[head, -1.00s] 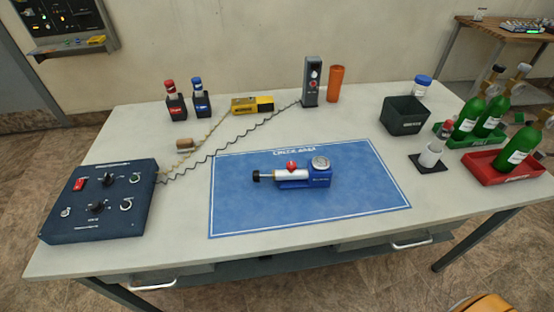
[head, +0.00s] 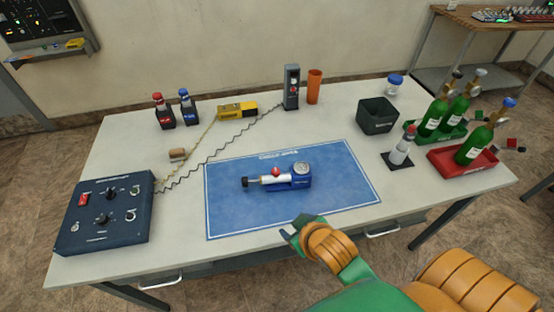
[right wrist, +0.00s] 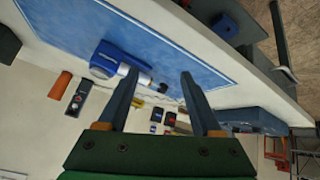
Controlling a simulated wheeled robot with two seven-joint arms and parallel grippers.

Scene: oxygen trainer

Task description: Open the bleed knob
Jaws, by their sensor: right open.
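A small blue pump unit (head: 288,178) lies on the blue mat (head: 235,217). It has a silver barrel, a black knob (head: 250,182) at its left end, a red knob (head: 276,171) on top and a round gauge (head: 302,168). Which knob is the bleed knob I cannot tell. My right gripper (head: 289,233) is at the mat's front edge, in front of the unit and apart from it. In the right wrist view the right gripper (right wrist: 188,85) is open and empty, with the pump unit (right wrist: 118,63) beyond its fingers. My left gripper is not in view.
A dark control box (head: 104,220) stands at the left with cords running back. Red and blue bottles (head: 164,116), a yellow meter (head: 237,110), a grey device (head: 291,88) and an orange cup (head: 314,86) stand behind. Green cylinders (head: 475,145) stand in trays at right. The mat around the unit is clear.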

